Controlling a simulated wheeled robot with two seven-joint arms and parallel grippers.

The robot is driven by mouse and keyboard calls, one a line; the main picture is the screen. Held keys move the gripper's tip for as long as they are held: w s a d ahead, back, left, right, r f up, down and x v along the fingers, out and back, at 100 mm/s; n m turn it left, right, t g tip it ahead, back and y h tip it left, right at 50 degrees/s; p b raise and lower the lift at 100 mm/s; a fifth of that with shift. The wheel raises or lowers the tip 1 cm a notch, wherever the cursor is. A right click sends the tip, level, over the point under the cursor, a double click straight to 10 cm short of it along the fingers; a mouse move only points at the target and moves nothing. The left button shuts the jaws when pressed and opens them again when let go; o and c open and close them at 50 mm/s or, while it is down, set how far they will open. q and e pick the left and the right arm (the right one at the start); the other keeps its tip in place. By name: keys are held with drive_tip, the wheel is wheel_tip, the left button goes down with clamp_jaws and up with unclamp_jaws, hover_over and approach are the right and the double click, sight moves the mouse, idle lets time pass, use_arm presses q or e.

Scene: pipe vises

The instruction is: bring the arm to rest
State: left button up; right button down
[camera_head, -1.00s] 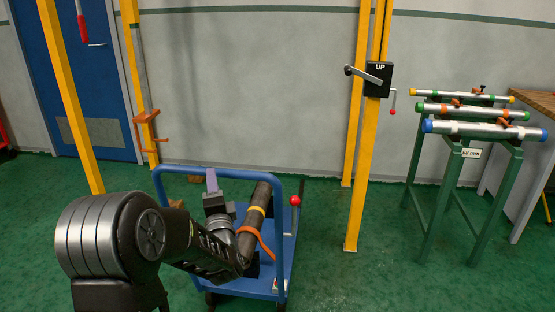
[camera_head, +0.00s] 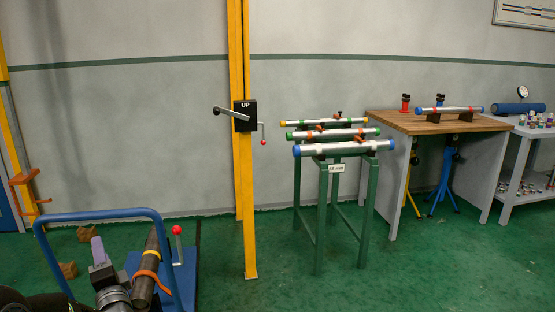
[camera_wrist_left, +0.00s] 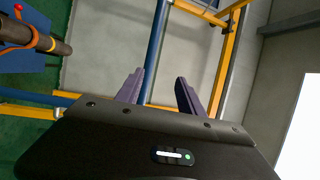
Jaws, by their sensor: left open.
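My left gripper (camera_head: 103,270) is at the lower left of the head view, low beside the blue cart's handle rail. In the left wrist view its two purple fingers (camera_wrist_left: 160,92) stand apart with nothing between them. Most of my left arm is below the frame edge. My right gripper is in neither view.
A blue cart (camera_head: 189,281) carries a dark pipe (camera_head: 150,262) with an orange strap, close to my left gripper. A yellow post (camera_head: 248,205) with a crank box stands ahead. A green rack (camera_head: 320,210) holds capped pipes. A wooden bench (camera_head: 390,121) is farther right. Green floor between is clear.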

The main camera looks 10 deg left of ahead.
use_arm(q)
drive_tip(key=w+d+f+n+g+h, duration=0.1)
drive_tip(key=w+d+f+n+h, duration=0.2)
drive_tip(key=d+f+n+h, duration=0.55)
drive_tip(key=s+d+f+n+g+h, duration=0.1)
drive_tip(key=s+d+f+g+h, duration=0.3)
drive_tip(key=d+f, duration=0.75)
drive_tip(key=s+d+f+g+h, duration=0.2)
drive_tip(key=s+d+f, duration=0.6)
drive_tip(key=f, duration=0.7)
drive_tip(key=s+d+f+g+h, duration=0.2)
drive_tip(key=s+d+f+g, duration=0.25)
drive_tip(key=s+d, duration=0.45)
drive_tip(key=s+d+f+g+h, duration=0.1)
drive_tip(key=s+d+f+g, duration=0.2)
drive_tip(key=s+d+f, duration=0.6)
drive_tip(key=s+d+r+p+v, duration=0.1)
drive_tip(key=d+p+v, duration=0.2)
drive_tip(key=p+v, duration=1)
wheel_tip(320, 180, up, 4)
drive_tip(key=shift+a+f+n+p, duration=0.15)
drive_tip(key=shift+a+n+p, duration=0.15)
drive_tip(key=shift+a+n, duration=0.2)
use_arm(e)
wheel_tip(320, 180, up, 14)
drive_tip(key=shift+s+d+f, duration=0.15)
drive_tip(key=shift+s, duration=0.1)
